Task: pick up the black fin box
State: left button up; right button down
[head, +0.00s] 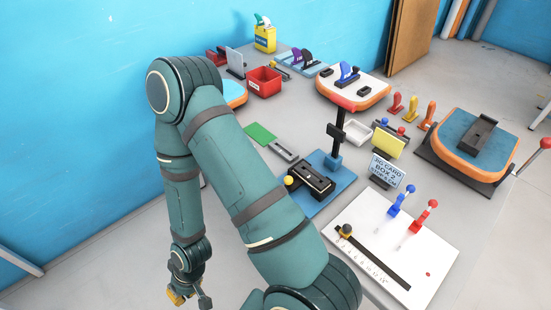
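Two black things look like a fin box, and I cannot tell for sure which is meant. One black slotted box (311,181) lies on a blue mat (333,198) near the table's middle. Another dark, long slotted piece (483,132) lies on a blue-topped orange padded board (463,148) at the right. My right gripper (190,298) hangs low at the lower left, beside the table and far from both. Its fingers look spread and empty. My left gripper is not in view.
My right arm crosses the table's left part and hides some of it. A post stand (337,140), a sign card (387,170), a white board with a scale (386,228) and a red bin (264,81) stand around. A grey slotted piece (284,150) lies behind the mat.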

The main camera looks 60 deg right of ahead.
aim_at(308, 174)
jog(key=i+z, duration=0.1)
jog(key=i, duration=0.6)
jog(key=i+j+z, duration=0.1)
jog(key=i, duration=0.6)
jog(key=i+j+z, duration=0.1)
jog(key=z, duration=3.1)
